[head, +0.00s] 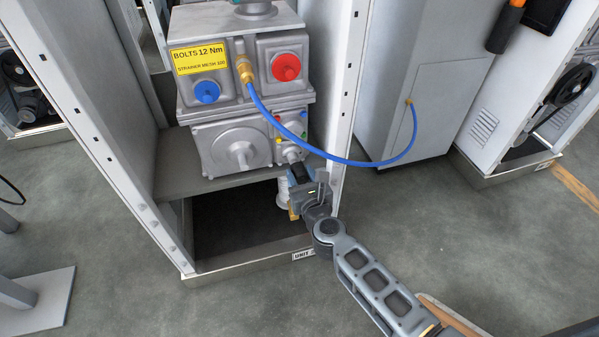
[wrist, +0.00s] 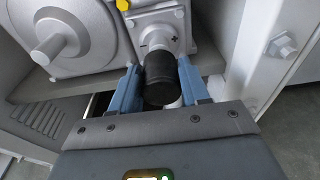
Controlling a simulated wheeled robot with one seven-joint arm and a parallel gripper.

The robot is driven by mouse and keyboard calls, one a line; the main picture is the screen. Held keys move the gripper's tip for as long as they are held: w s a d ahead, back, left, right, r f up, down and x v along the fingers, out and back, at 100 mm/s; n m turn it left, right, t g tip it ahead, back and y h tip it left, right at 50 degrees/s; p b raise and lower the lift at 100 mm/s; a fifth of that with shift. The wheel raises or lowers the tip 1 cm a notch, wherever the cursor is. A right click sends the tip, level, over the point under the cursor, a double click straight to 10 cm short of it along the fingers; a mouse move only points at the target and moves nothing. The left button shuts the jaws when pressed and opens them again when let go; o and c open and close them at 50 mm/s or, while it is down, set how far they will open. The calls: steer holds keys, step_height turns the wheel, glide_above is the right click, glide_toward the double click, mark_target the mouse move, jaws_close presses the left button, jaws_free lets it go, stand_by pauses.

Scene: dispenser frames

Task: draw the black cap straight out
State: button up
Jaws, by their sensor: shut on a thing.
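The black cap (wrist: 162,82) is a short dark cylinder in the middle of the wrist view. Its far end is against or close to the grey housing (wrist: 161,37); I cannot tell how far it sits on its fitting. My gripper (wrist: 160,70) has one blue finger on each side of the cap and is shut on it. In the head view my gripper (head: 299,173) is at the lower right of the grey machine (head: 232,148), and the cap is not clearly visible there, largely hidden by the fingers.
A blue hose (head: 345,161) loops just above my gripper to the cabinet on the right. The white frame post (head: 350,90) stands close on the right. A shelf (head: 185,181) lies under the machine. A white spool-like object (head: 283,196) is below, beside my gripper. Open floor lies in front.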

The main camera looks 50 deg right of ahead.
mark_target(302, 180)
steer(key=shift+f+v, duration=0.15)
steer(key=shift+v, duration=0.8)
steer(key=shift+f+v, duration=0.15)
steer(key=shift+v, duration=0.8)
